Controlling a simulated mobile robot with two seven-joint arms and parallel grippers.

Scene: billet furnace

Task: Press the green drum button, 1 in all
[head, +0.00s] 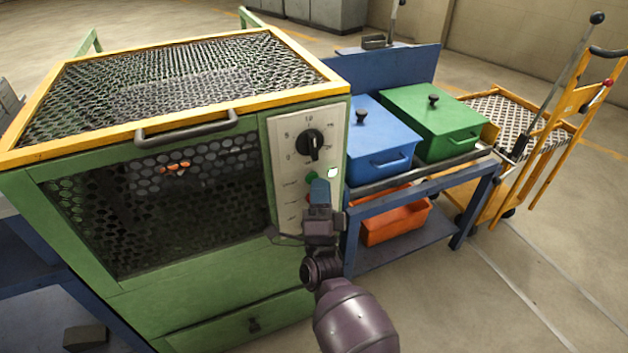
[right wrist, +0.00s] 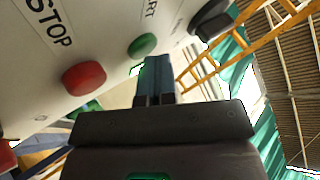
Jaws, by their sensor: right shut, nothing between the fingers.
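The green button (head: 311,177) is on the pale control panel (head: 290,205) at the right of the green machine's front. In the right wrist view the green button (right wrist: 142,45) sits beside a label ending in "ART", with a red button (right wrist: 84,78) marked STOP to its left. My right gripper (head: 320,186) is shut and empty, its blue fingertips just in front of the panel near the green button. In the right wrist view the fingertips (right wrist: 154,66) are close to the green button; I cannot tell whether they touch it. My left gripper is not in view.
A black dial (head: 310,144) is above the buttons, with a lit lamp (head: 332,172) at the panel's right. Right of the machine, a blue box (head: 378,135) and green box (head: 432,120) stand on a blue bench, an orange bin (head: 395,222) below.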

